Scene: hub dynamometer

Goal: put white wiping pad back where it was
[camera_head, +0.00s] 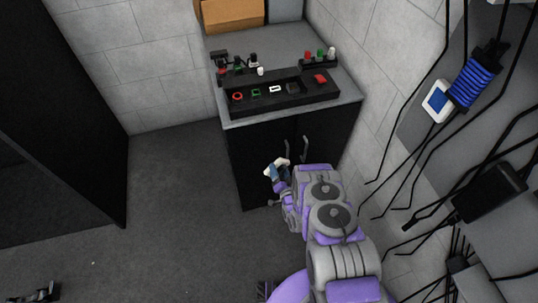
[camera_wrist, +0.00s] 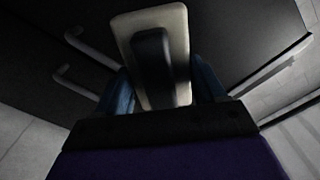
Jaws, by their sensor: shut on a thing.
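The white wiping pad (camera_wrist: 126,28) is a pale flat rectangle with a dark block-shaped handle (camera_wrist: 152,62) on it. My gripper (camera_wrist: 160,100) is shut on the pad's handle, with one blue finger on each side. In the head view the pad (camera_head: 275,167) shows as a small white shape at the tip of my gripper (camera_head: 277,173). It is held in front of the dark cabinet doors, below the level of the countertop. Much of the pad and the grasp is too small to make out in the head view.
A cabinet (camera_head: 262,160) with two bar handles (camera_head: 304,148) stands ahead. On its grey top are a black tray (camera_head: 285,103) with several small items, a small rack (camera_head: 319,65) and a cardboard box (camera_head: 232,14). Black cables hang at right.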

